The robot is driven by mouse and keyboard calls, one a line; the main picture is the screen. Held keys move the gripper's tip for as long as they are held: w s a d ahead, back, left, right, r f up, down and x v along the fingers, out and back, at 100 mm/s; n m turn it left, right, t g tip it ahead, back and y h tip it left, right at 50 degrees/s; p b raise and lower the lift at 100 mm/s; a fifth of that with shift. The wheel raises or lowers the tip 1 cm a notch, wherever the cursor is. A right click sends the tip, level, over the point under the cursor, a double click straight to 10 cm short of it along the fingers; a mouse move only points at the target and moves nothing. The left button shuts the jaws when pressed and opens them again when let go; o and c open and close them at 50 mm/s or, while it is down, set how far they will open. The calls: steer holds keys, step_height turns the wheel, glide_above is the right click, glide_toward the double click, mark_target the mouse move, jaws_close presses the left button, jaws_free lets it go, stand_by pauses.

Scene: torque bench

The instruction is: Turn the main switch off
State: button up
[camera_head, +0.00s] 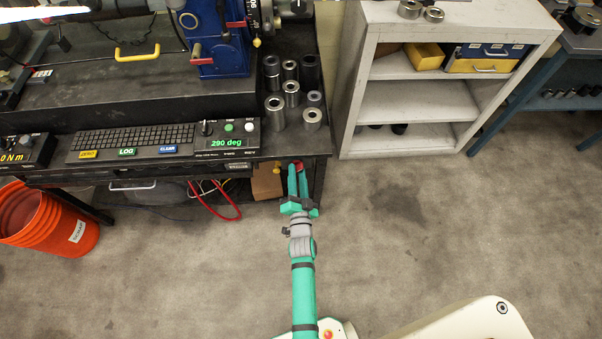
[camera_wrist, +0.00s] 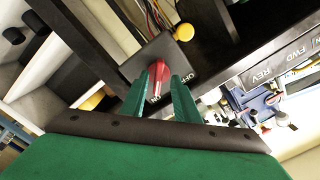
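The main switch is a red handle (camera_wrist: 159,73) on a dark square plate (camera_wrist: 135,66) at the bench front. In the wrist view its end points toward the ON mark, with the OFF mark to the right. My gripper (camera_wrist: 160,80) has one finger on each side of the handle, close to it. I cannot tell whether the fingers press on it. In the head view my gripper (camera_head: 298,170) reaches up to the bench's front right corner, where a bit of the red handle (camera_head: 299,163) shows; the plate is hard to make out there.
A yellow knob (camera_wrist: 184,32) sits close beside the switch plate. The bench (camera_head: 250,157) carries a keyboard (camera_head: 135,139), a 290 deg display (camera_head: 222,142) and several metal sockets (camera_head: 291,87). A grey shelf (camera_head: 350,85) stands right; an orange bucket (camera_head: 50,222) stands left.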

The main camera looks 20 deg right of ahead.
steer(key=shift+d, duration=0.25)
jaws_close()
steer(key=n, duration=0.5)
steer(key=shift+a+f, duration=0.1)
steer(key=shift+f, duration=0.1)
steer(key=n, duration=1.2)
steer(key=shift+w+a+n, duration=0.1)
steer(key=shift+a+n, duration=0.05)
steer(key=shift+n, duration=0.25)
steer(key=shift+a, duration=0.25)
